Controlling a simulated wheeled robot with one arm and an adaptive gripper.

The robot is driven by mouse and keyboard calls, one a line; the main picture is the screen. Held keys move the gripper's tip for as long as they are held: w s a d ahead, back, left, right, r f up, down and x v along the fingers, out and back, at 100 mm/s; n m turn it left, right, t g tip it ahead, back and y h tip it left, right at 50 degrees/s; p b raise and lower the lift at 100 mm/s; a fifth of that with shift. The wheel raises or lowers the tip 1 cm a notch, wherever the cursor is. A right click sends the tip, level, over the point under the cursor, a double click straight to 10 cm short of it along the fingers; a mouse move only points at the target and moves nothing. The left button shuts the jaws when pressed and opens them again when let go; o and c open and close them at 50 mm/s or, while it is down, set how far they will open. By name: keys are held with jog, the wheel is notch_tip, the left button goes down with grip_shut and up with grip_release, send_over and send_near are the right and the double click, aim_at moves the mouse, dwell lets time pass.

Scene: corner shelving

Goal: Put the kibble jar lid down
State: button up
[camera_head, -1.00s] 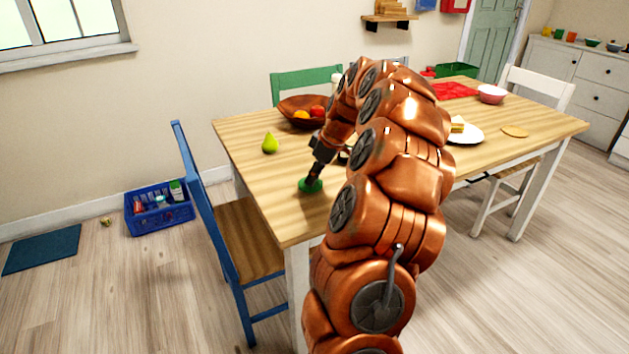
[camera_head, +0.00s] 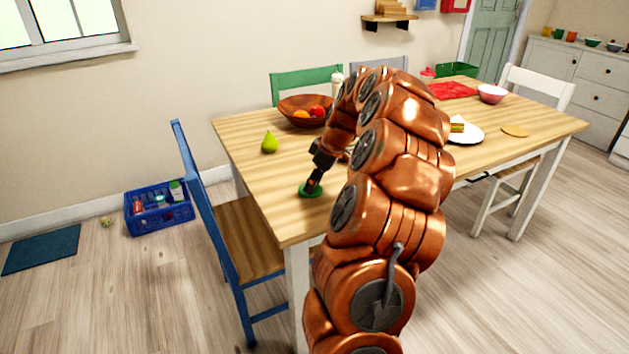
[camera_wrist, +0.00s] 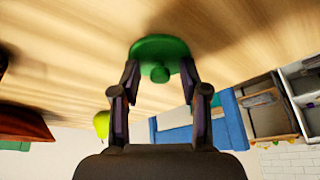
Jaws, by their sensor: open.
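The kibble jar lid (camera_head: 311,190) is a flat green disc lying on the wooden table (camera_head: 258,198) near its front left corner. In the wrist view the green lid (camera_wrist: 161,52) shows with a round knob at its middle, facing my gripper. My gripper (camera_head: 313,184) is just above the lid in the head view. In the wrist view my gripper (camera_wrist: 160,75) is open, with its fingers on either side of the knob and apart from it. The jar itself cannot be made out for certain; my arm hides part of the table.
A green pear (camera_head: 269,143) and a wooden fruit bowl (camera_head: 290,108) stand behind the lid. A blue chair (camera_head: 195,190) is at the table's left. A plate (camera_head: 466,137) and a pink bowl (camera_head: 491,94) are farther right. The tabletop left of the lid is clear.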

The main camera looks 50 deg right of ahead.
jog(key=shift+r, duration=0.1)
jog(key=v, duration=1.2)
jog(key=s+a+f+g, duration=0.2)
jog(key=a+g, duration=0.1)
jog(key=a, duration=2.5)
jog(key=s+a+f+m+g, duration=0.1)
jog(key=s+a+f, duration=0.2)
jog(key=s, duration=0.4)
jog(key=s+a+f+m+g+h, duration=0.1)
jog(key=s+a+f, duration=0.2)
jog(key=s, duration=0.5)
jog(key=s+a+f+m+g, duration=0.2)
jog(key=s+a+f, duration=0.1)
jog(key=s+a, duration=0.2)
jog(key=s, duration=0.2)
jog(key=shift+s+f+h+p, duration=0.2)
jog(key=shift+s+h+p, duration=0.1)
jog(key=shift+s, duration=0.05)
jog(key=shift+a, duration=0.1)
